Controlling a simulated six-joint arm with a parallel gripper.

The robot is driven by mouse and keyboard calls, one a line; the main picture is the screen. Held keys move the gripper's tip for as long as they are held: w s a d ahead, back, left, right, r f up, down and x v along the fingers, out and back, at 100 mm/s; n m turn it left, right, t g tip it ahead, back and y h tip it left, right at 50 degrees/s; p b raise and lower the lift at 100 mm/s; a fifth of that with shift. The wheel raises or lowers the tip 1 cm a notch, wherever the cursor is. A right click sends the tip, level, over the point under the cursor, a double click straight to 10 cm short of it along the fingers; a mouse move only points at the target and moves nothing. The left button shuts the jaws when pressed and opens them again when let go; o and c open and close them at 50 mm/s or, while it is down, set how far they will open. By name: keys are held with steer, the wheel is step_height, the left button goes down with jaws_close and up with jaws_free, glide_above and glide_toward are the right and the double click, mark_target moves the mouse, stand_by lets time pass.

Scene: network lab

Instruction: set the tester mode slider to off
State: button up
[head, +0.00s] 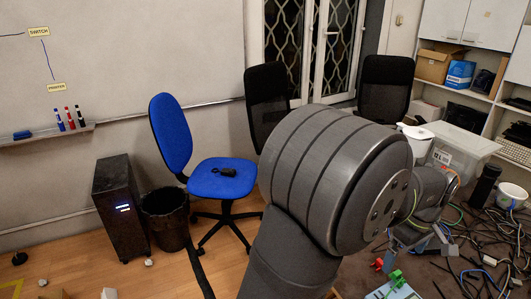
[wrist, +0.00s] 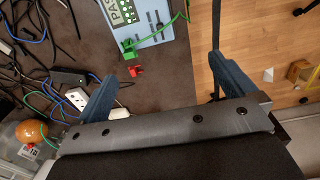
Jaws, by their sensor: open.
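The tester is a light blue panel with a green display and dark slots (wrist: 143,38), at the top of the wrist view. In the head view, part of it shows at the bottom edge (head: 380,294). Which slot is the mode slider, and its setting, I cannot tell. A green plug (wrist: 129,47) with a green cable and a red plug (wrist: 135,70) sit at its near edge. My gripper (wrist: 165,65) is open and empty, its blue fingers wide apart, with dark tabletop and floor between them. The tester lies ahead of the fingers, apart from them.
Tangled cables (head: 487,245) and a white power strip (wrist: 83,100) crowd the table beside the tester. An orange round object (wrist: 28,131) is at the wrist view's left. The table's edge lies right of the tester, with wooden floor (wrist: 262,40) beyond. A clear bin (head: 458,150) stands behind.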

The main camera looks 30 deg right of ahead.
steer(key=c, duration=1.4)
steer(key=m, duration=1.8)
glide_toward(385, 297)
steer(key=f, duration=0.8)
steer(key=shift+s+a+f, duration=0.2)
steer(key=shift+a+f, duration=0.15)
steer(key=shift+c, duration=0.2)
steer(key=shift+c, duration=0.2)
jaws_close()
